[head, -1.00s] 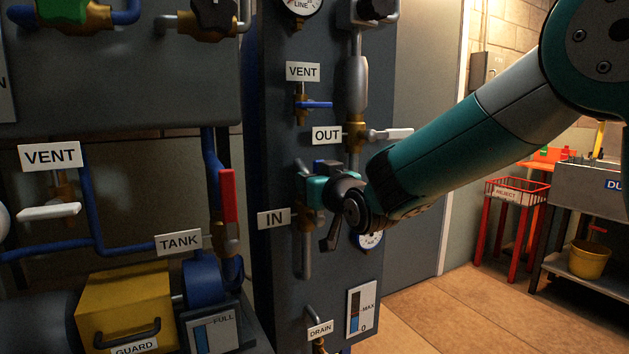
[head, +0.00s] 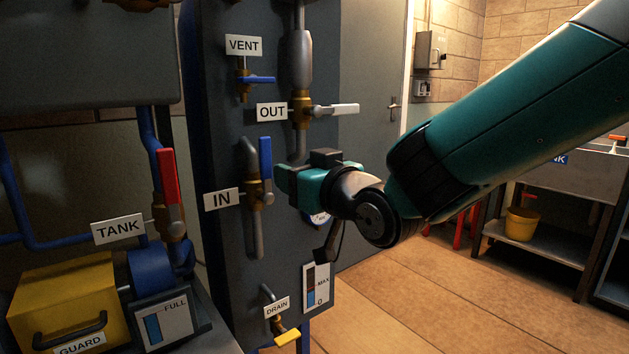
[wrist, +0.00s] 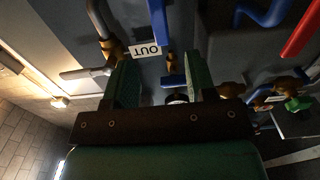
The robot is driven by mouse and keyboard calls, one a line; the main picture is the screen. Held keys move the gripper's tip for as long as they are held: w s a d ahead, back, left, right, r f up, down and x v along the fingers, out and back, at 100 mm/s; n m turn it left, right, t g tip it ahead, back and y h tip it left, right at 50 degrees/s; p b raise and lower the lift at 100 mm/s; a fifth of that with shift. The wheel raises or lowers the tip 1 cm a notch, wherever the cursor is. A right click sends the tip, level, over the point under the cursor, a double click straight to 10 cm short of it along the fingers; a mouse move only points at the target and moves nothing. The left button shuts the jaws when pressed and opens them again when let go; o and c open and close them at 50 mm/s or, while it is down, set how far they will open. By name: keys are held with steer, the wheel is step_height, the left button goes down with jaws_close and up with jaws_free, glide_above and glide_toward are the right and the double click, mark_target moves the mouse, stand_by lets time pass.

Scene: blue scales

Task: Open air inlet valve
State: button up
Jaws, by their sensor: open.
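The IN valve (head: 252,187) is brass on a vertical pipe, beside the IN label (head: 221,198). Its blue lever (head: 265,160) stands upright, along the pipe. My gripper (head: 284,182) is open and empty, just right of this lever and pointing left at the panel; no contact is clear. In the wrist view, which is upside down, the two green fingers (wrist: 160,80) are spread apart. A blue lever (wrist: 158,22), seemingly the IN lever, shows beyond the gap between them.
Above are the OUT valve with a white lever (head: 335,110) and the VENT valve with a small blue lever (head: 259,79). A gauge is partly hidden behind my wrist. A yellow DRAIN lever (head: 288,337) is below.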

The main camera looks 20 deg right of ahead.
steer(key=v, duration=0.4)
stand_by(0.3)
steer(key=s+a+f+n+g, duration=0.1)
steer(key=s+a+f+g, duration=0.2)
steer(key=s+f+g, duration=0.85)
steer(key=s+d+n+g+h+p, duration=0.1)
steer(key=s+d+n+g, duration=0.1)
steer(key=s+g, duration=0.6)
step_height(320, 180, up, 22)
steer(key=s+t+p, duration=0.2)
steer(key=p, duration=1.9)
steer(key=shift+f, duration=0.25)
